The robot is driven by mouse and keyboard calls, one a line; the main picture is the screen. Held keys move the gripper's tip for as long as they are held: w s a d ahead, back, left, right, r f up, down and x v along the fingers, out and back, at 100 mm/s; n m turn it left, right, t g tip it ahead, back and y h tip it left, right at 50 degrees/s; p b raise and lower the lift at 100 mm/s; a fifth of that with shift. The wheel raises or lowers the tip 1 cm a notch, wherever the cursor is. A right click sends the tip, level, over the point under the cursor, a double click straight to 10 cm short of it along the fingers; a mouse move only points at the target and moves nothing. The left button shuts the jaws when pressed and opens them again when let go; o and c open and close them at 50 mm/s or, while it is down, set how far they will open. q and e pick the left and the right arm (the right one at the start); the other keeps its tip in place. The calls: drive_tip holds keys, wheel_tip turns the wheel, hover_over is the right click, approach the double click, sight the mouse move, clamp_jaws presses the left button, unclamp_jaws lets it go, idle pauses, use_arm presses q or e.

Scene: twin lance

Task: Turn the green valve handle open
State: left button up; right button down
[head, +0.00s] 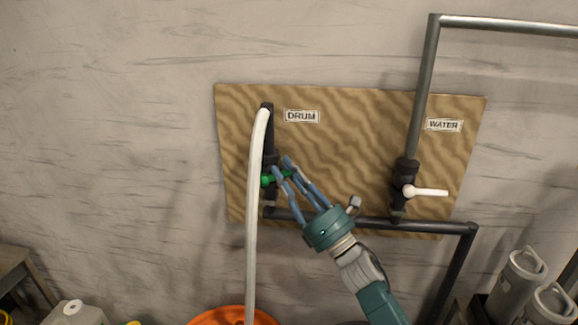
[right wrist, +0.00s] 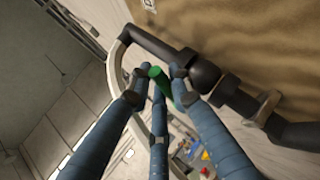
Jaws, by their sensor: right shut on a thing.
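The green valve handle (head: 266,181) sits on a dark valve on the left pipe, under the "DRUM" label (head: 301,116). Its green end also shows in the right wrist view (right wrist: 158,77). My right gripper (head: 282,167) is at the handle, its blue fingers closed around it; in the right wrist view its fingertips (right wrist: 153,78) press on both sides of the green part. The fingers hide part of the handle, and I cannot tell its exact angle. My left gripper is not in view.
A white hose (head: 256,200) hangs from the drum pipe just left of the handle. The water valve's white handle (head: 428,192) points right on the right pipe. A wooden board (head: 340,190) backs both valves. An orange container (head: 230,316) and grey canisters (head: 520,275) stand below.

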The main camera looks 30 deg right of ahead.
drive_tip(key=shift+w+a+r+n+g+y+p, duration=0.15)
drive_tip(key=shift+r+n+g+y+p, duration=0.35)
drive_tip(key=shift+n+g+p, duration=0.5)
drive_tip(key=shift+a+p, duration=0.1)
drive_tip(key=shift+p, duration=0.45)
drive_tip(key=c, duration=1.5)
unclamp_jaws()
drive_tip(key=shift+c, duration=0.2)
drive_tip(key=v, duration=1.2)
drive_tip(key=shift+r, duration=0.15)
